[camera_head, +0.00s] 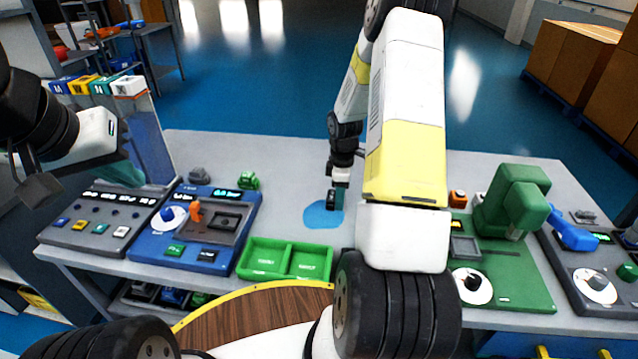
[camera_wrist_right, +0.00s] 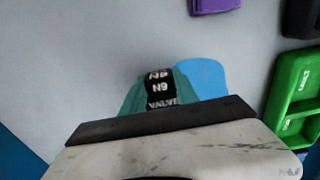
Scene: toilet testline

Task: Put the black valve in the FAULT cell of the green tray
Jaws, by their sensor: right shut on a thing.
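The black valve (camera_wrist_right: 160,88), with white lettering, sits between the teal fingers of my right gripper (camera_wrist_right: 158,98) in the right wrist view. In the head view this gripper (camera_head: 337,198) is shut on it, over the blue patch on the table; the valve is mostly hidden there. The green tray (camera_head: 284,243) has two cells side by side and lies left and nearer than the gripper. Both cells look empty; their labels are too small to read surely. Part of the tray (camera_wrist_right: 272,100) shows in the right wrist view. My left gripper (camera_head: 125,172) is at the left, above the grey panel.
A blue test station (camera_head: 225,235) stands left of the tray, with a grey valve (camera_head: 199,174) and a green valve (camera_head: 248,180) behind it. A green machine (camera_head: 515,200) stands at the right. The blue patch (camera_head: 312,214) lies on clear table.

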